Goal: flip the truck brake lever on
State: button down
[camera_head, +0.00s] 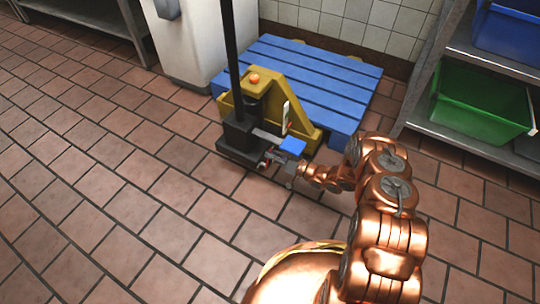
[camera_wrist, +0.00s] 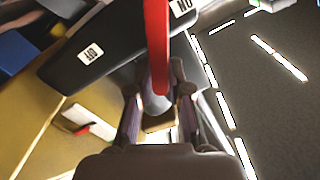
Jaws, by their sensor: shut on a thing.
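The yellow and black pallet truck (camera_head: 297,100) stands in front of the blue pallet in the head view. The red brake lever (camera_wrist: 156,45) hangs down the middle of the wrist view, in front of a dark panel (camera_wrist: 125,38). The panel has an "OFF" label (camera_wrist: 90,55) left of the lever and an "ON" label (camera_wrist: 180,7) close to its upper right. My gripper (camera_wrist: 159,92) is shut on the lever's lower end, with a finger on either side. In the head view my arm reaches the truck's base from the right; the lever is too small there to make out clearly.
The blue pallet (camera_head: 330,70) lies behind the truck. A white column (camera_head: 195,45) stands to its left. A metal shelf with a green crate (camera_head: 480,103) and a blue crate (camera_head: 510,32) is at right. The tiled floor at left and front is clear.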

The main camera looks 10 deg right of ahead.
jog(key=shift+s+a+g, duration=0.3)
jog(key=shift+a, duration=0.05)
jog(key=c, duration=1.2)
grip_release()
jog(key=shift+r, duration=0.1)
jog(key=shift+o, duration=0.6)
jog(key=shift+d, duration=0.1)
jog(key=shift+d, duration=0.1)
jog(key=v, duration=1.2)
